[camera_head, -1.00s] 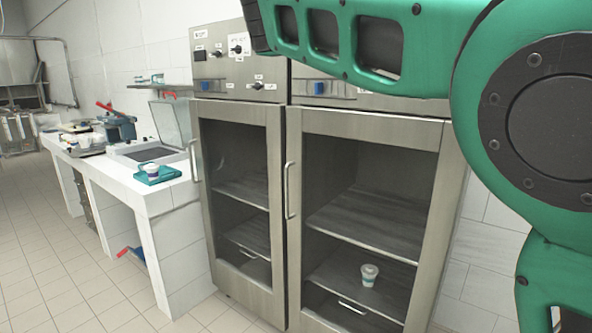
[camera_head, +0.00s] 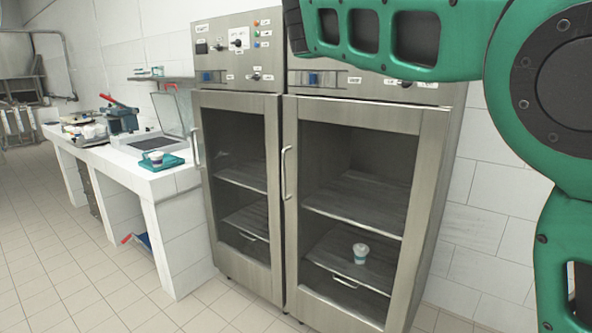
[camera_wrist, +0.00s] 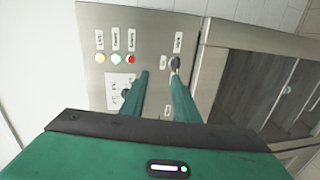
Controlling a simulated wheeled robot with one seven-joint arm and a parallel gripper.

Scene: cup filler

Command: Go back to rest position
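My gripper (camera_wrist: 158,80) shows in the wrist view with its two green fingers apart and nothing between them. Beyond it is the control panel (camera_wrist: 100,30) of a steel cabinet, with orange, green and red lights or buttons and a dark knob (camera_wrist: 175,62). I cannot tell the gap to the panel, but no finger clearly touches it. In the head view my green arm crosses the upper right, and the gripper is out of that picture. A white cup (camera_head: 361,253) stands upright on a low shelf behind the right cabinet's glass door (camera_head: 365,185).
The left cabinet (camera_head: 238,185) stands beside the right one; both doors look shut. A white tiled counter (camera_head: 150,180) to the left bears a teal tray (camera_head: 176,161) with a cup (camera_head: 155,157) on it. The tiled floor (camera_head: 60,270) at front left is clear.

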